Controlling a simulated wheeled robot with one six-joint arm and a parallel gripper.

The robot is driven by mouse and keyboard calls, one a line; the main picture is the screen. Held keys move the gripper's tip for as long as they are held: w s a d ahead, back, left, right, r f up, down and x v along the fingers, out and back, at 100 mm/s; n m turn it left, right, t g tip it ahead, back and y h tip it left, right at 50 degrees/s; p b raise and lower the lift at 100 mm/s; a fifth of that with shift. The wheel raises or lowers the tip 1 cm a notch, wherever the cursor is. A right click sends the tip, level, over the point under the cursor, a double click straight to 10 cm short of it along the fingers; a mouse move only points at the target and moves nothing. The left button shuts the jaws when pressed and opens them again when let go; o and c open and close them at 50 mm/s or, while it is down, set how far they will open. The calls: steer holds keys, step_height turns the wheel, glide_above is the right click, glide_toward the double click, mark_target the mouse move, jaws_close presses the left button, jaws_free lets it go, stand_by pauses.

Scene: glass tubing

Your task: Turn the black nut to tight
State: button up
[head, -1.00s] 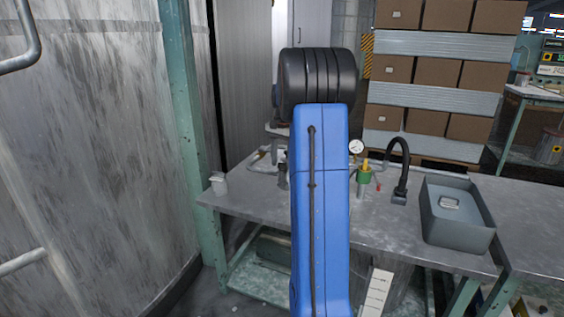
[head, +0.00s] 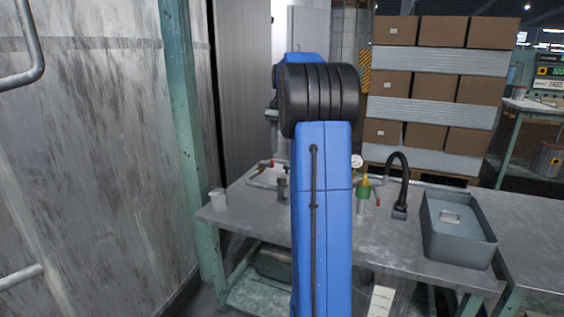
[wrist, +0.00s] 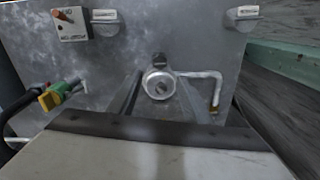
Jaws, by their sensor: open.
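In the wrist view a pale round metal fitting (wrist: 158,85) with a dark centre sits between the two fingers of my gripper (wrist: 158,80). The fingers are apart, and I cannot tell whether either touches it. A small dark piece (wrist: 159,60) shows just beyond the fitting; I cannot tell whether it is the black nut. A pale bent tube (wrist: 207,76) runs right from the fitting. In the head view a dark upright fitting (head: 282,188) stands on the bench left of my arm, which hides my gripper.
The grey bench (head: 250,215) carries a white cup (head: 218,199), a green and yellow valve (head: 363,190), a black hose (head: 402,180) and a grey tray (head: 455,240). A gauge (head: 356,161) stands close to my arm.

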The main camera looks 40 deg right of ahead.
steer(key=shift+s+r, duration=0.1)
steer(key=shift+r, duration=2.6)
steer(key=s+a+f+n+t, duration=0.1)
steer(key=s+a+n, duration=0.35)
steer(key=a, duration=0.85)
steer(key=s+a+f+n+t, duration=0.1)
steer(key=s+a+n, duration=0.3)
steer(key=a, duration=0.9)
steer(key=s+a+f+n+t, duration=0.1)
steer(key=s+a+f+n, duration=0.2)
steer(key=s+a+f, duration=0.5)
steer(key=s+a+f+n+t, duration=0.1)
steer(key=s+a+f+n, duration=0.3)
steer(key=s+a+f, duration=0.4)
steer(key=shift+s+f, duration=0.3)
steer(key=shift+s, duration=2.2)
steer(key=shift+a, duration=0.1)
